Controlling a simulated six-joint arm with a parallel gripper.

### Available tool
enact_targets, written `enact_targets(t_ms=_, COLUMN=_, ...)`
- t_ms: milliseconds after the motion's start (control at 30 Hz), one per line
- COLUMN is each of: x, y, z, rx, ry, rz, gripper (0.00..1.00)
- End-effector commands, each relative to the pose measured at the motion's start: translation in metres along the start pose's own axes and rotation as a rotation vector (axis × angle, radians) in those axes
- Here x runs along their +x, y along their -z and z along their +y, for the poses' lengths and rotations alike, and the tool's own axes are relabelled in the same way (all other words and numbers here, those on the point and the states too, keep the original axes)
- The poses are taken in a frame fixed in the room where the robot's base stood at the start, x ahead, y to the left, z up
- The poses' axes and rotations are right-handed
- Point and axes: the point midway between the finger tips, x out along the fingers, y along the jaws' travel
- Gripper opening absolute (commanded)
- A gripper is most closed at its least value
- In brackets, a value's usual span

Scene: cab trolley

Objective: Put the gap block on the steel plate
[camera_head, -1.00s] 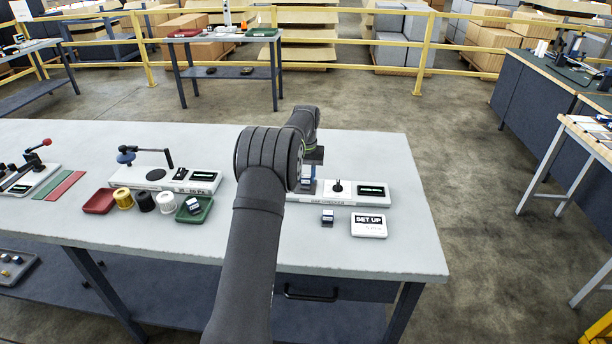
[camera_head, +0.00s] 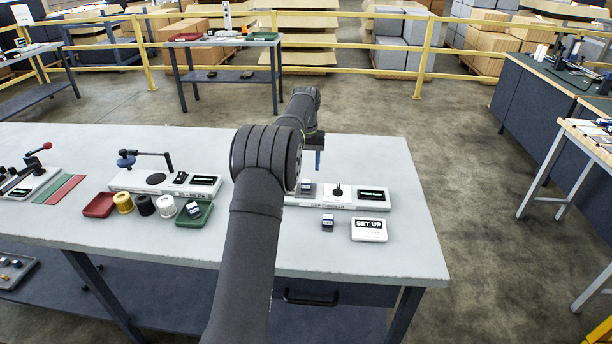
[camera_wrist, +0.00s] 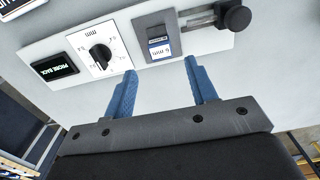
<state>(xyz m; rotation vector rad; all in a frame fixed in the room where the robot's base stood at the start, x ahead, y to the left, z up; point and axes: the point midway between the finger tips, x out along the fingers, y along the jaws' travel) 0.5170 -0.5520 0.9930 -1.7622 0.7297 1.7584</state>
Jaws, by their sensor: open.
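The gap block, dark with a white and blue label reading "6 mm" (camera_wrist: 158,46), sits on the grey steel plate (camera_wrist: 146,22) of the gap checker. In the head view the block (camera_head: 306,187) is on the plate, just right of my arm, which hides part of the area. My gripper (camera_wrist: 162,82) has two blue fingers, spread apart with nothing between them. In the head view my gripper (camera_head: 318,165) is raised above the checker, clear of the block. A similar block (camera_head: 327,222) is on the table in front of the checker.
The checker has a dial (camera_wrist: 101,53), a display reading "PROBE BACK" (camera_wrist: 54,69) and a black-knobbed probe (camera_wrist: 235,17). A "SET UP" card (camera_head: 369,229) lies in front. Left are a green tray (camera_head: 207,217) holding another block, several spools and a red tray (camera_head: 99,205).

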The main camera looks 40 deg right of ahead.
Motion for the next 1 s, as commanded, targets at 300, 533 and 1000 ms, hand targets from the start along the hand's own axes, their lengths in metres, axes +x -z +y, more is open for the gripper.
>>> enact_targets(t_ms=300, x=-0.048, y=0.0, z=0.0, rx=0.0, ry=0.0, rz=0.001, gripper=0.52)
enact_targets(t_ms=533, x=-0.053, y=0.0, z=0.0, rx=0.0, ry=0.0, rz=-0.001, gripper=0.52)
enact_targets(t_ms=1000, x=-0.025, y=-0.001, z=0.0, rx=0.0, ry=0.0, rz=-0.004, gripper=0.52)
